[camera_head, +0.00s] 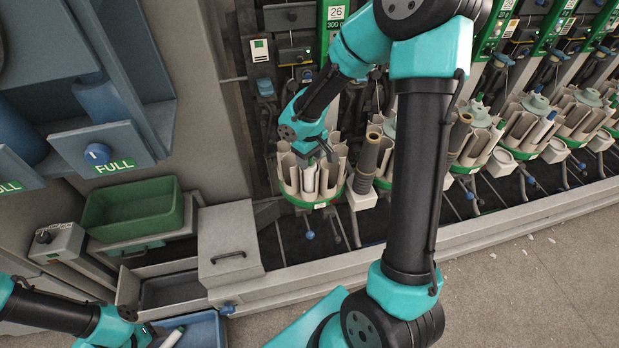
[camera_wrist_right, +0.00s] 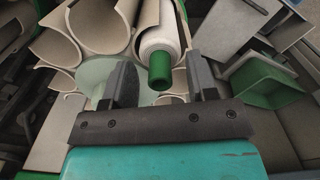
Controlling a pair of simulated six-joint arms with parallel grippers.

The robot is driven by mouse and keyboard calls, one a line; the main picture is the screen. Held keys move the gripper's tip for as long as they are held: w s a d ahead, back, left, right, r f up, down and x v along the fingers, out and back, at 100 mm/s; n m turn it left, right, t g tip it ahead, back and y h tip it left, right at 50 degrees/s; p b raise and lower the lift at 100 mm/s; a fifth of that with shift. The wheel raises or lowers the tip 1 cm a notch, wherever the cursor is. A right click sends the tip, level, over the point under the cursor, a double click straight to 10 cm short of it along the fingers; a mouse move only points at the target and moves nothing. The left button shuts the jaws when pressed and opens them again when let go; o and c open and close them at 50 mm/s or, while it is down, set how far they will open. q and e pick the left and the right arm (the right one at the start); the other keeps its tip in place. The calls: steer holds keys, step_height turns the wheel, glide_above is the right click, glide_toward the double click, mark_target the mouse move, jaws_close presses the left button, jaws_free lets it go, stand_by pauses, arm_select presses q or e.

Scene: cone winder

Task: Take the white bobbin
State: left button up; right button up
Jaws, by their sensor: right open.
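The white bobbin (camera_wrist_right: 160,40) with a green end stands in one of the beige pockets of the round magazine in the right wrist view. It also shows in the head view (camera_head: 309,179), partly hidden by my right gripper (camera_head: 318,155). In the right wrist view my right gripper (camera_wrist_right: 160,78) is open, with the bobbin's green end between the two fingers and a gap on both sides. My left gripper (camera_head: 148,335) is at the bottom left of the head view, by a blue tray (camera_head: 205,326) holding another white bobbin (camera_head: 172,338). Its jaws are not clear.
The round magazine with a green rim (camera_head: 311,205) has several beige pockets around the bobbin. A brown tube (camera_head: 367,158) stands close to its right. A green bin (camera_head: 133,207) and a grey box (camera_head: 228,245) are to the left. More magazines line the right.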

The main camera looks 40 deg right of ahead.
steer(key=shift+c, duration=0.3)
steer(key=c, duration=0.9)
steer(key=shift+o, duration=0.2)
step_height(320, 180, up, 18)
stand_by(0.3)
stand_by(0.4)
steer(key=shift+r, duration=2)
